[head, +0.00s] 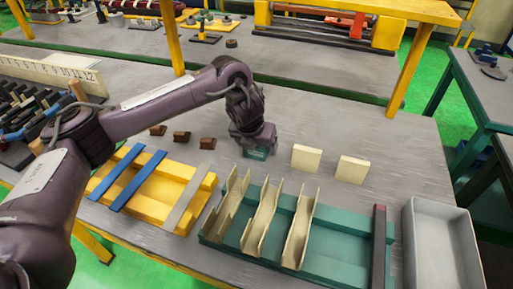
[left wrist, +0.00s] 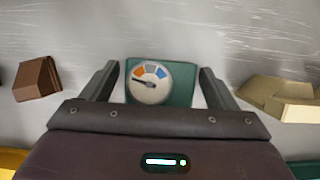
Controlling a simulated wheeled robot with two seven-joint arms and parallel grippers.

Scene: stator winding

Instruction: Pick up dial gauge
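The dial gauge (left wrist: 150,83) has a round white face with orange and blue marks, set on a green block. In the left wrist view it lies between the two fingers of my left gripper (left wrist: 160,82), with a visible gap on each side. In the head view the gripper (head: 258,148) is over the gauge, and only a green edge of the gauge (head: 256,154) shows beneath it. The fingers are apart and do not appear to touch the block. My right gripper is not in either view.
Several brown blocks (head: 181,137) lie left of the gauge, and two cream blocks (head: 306,158) lie right. In front are a yellow fixture (head: 160,190) with blue bars and a green tray (head: 345,248) with cream channels. A grey bin (head: 421,240) stands at the right.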

